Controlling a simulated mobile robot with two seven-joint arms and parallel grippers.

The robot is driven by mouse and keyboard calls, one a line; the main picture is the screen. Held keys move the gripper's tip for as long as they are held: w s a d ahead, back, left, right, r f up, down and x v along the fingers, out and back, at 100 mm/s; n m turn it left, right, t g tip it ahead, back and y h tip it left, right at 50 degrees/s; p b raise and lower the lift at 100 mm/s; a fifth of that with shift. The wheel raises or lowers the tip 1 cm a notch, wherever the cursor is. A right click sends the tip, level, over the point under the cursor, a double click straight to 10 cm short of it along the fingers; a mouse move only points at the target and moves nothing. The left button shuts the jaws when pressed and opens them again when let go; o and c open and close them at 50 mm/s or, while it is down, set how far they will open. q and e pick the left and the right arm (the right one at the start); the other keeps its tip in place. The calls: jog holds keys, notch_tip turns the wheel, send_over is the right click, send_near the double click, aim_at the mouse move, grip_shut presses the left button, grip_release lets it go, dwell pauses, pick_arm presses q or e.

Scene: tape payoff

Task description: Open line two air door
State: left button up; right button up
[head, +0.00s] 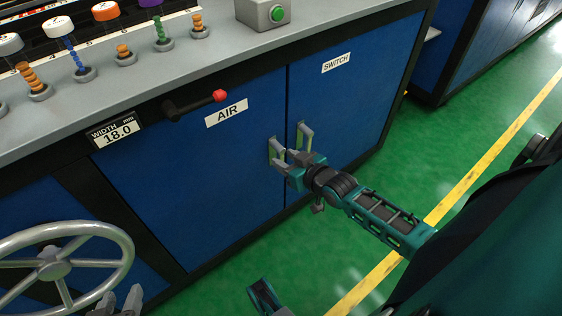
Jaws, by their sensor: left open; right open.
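The blue air door (185,180) is shut, with a white AIR label (226,113) near its top. Its grey upright handle (273,148) is at its right edge. My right gripper (286,158) is open at this handle, its fingers close to it; I cannot tell whether they touch it. The fingers partly hide the handle's lower part. My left gripper (117,303) is open at the bottom left edge of the view, in front of the handwheel's lower right, mostly cut off by the frame.
The blue switch door (350,95) is shut to the right, its handle (305,134) close beside my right gripper. A handwheel (60,265) stands at lower left. A red-tipped lever (195,102) sits above the air door. Green floor (440,150) is clear at right.

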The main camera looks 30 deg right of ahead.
jog(key=shift+b+x, duration=0.4)
jog(key=shift+x, duration=0.95)
grip_shut()
